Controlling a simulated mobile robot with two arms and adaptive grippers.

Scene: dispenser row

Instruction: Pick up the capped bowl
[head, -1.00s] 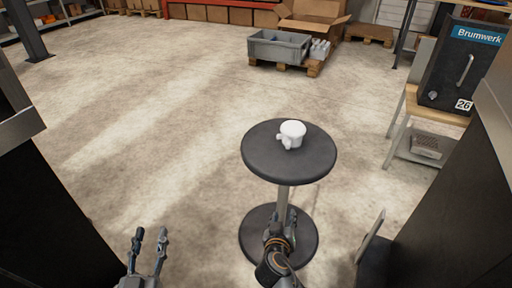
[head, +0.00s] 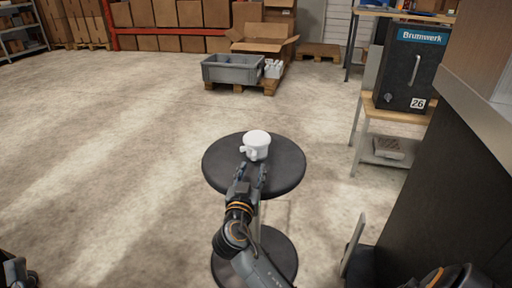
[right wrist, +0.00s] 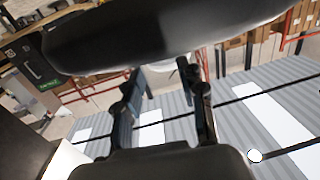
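The capped bowl (head: 257,143) is white, with a short stub on its left side. It stands upright on the round black table (head: 290,175), a little behind the middle. My right gripper (head: 253,172) reaches over the table's near part, its two fingers apart and pointing at the bowl from the near side. In the right wrist view, the fingers (right wrist: 168,90) are spread, with a small whitish patch showing between them, likely the bowl; the dark table top (right wrist: 160,30) hides much there. My left gripper (head: 17,272) is only partly in view at the lower left corner; its fingers are unclear.
A dark cabinet marked Brumwerk (head: 412,68) stands on a wooden-topped bench at the right. A grey crate (head: 232,69) and open carton (head: 264,38) are at the back. A dark block (head: 450,190) fills the right side. The floor at left is clear.

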